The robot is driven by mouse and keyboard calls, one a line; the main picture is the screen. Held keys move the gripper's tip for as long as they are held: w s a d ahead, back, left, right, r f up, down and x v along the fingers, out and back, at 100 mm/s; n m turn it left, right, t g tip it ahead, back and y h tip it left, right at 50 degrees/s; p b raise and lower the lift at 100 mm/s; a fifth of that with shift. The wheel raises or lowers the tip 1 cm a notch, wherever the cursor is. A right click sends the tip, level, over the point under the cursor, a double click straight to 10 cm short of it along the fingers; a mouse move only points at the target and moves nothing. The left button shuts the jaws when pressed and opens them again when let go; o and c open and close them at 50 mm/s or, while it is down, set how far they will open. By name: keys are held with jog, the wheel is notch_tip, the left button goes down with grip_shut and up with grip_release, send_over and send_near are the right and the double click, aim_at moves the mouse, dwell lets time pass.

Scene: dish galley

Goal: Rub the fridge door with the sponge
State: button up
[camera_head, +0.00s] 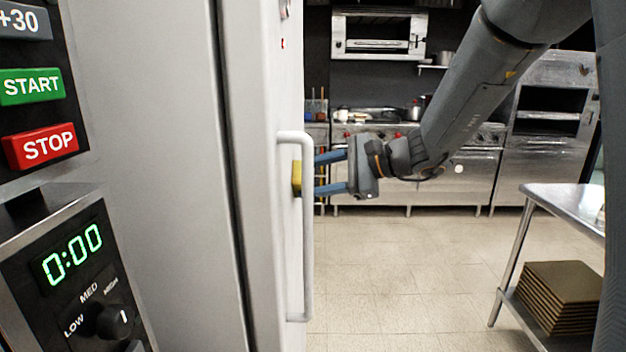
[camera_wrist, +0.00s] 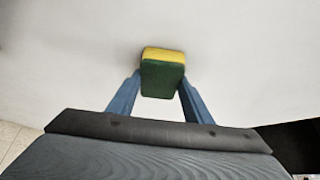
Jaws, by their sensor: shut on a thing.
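The fridge door (camera_head: 287,100) is white and seen nearly edge-on at the left of the head view, with a long vertical bar handle (camera_head: 308,250). It fills most of the wrist view as a pale surface (camera_wrist: 235,60). My gripper (camera_head: 322,174) has its blue fingers shut on the sponge (camera_head: 297,178), which is yellow and green. In the wrist view the sponge (camera_wrist: 162,78) sits between the fingertips, its yellow side toward the door. It appears to be at the door surface; I cannot tell exactly whether it touches. The handle partly crosses in front of my fingers in the head view.
A microwave panel with a red STOP button (camera_head: 40,147) and a unit with a green display (camera_head: 72,254) stand close at the left. A metal table (camera_head: 565,196) with stacked brown trays (camera_head: 557,290) is at the right. The tiled floor (camera_head: 400,270) between is clear.

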jog(key=shift+s+d, duration=0.1)
jog(key=shift+d, duration=2.85)
jog(key=shift+d, duration=1.5)
